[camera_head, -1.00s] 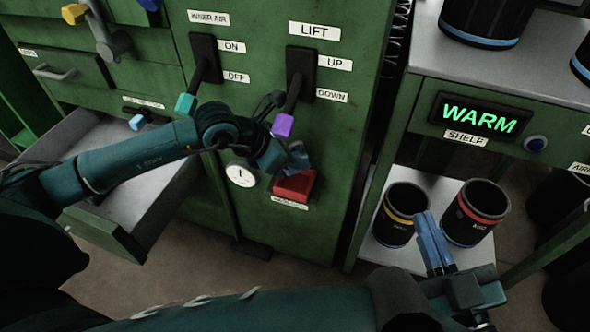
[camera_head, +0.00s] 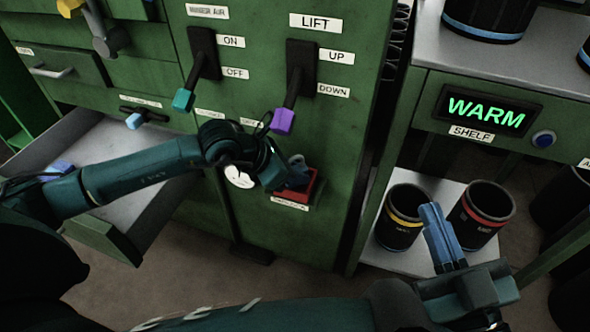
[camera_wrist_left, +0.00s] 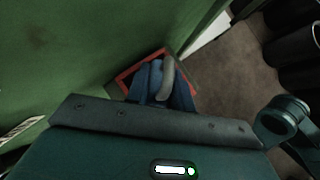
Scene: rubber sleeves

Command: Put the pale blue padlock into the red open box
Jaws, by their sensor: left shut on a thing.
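My left gripper (camera_head: 292,178) is shut on the padlock at the red open box (camera_head: 316,186), which is fixed low on the green cabinet front. The padlock's curved grey shackle (camera_wrist_left: 168,80) shows between the blue fingers in the left wrist view; its body is mostly hidden by them. The red rim of the box (camera_wrist_left: 127,77) shows around and behind the fingers there. The padlock is over or within the box opening; I cannot tell how deep. My right gripper (camera_head: 440,235) has its blue fingers close together, with nothing seen between them, in front of the shelf.
A purple-tipped lever (camera_head: 284,120) and a teal-tipped lever (camera_head: 184,98) stick out above my left arm. An open drawer (camera_head: 165,185) is at left, with a blue item (camera_head: 60,167) in it. Yellow-banded (camera_head: 400,235) and red-banded (camera_head: 483,225) black bins stand on the lower shelf.

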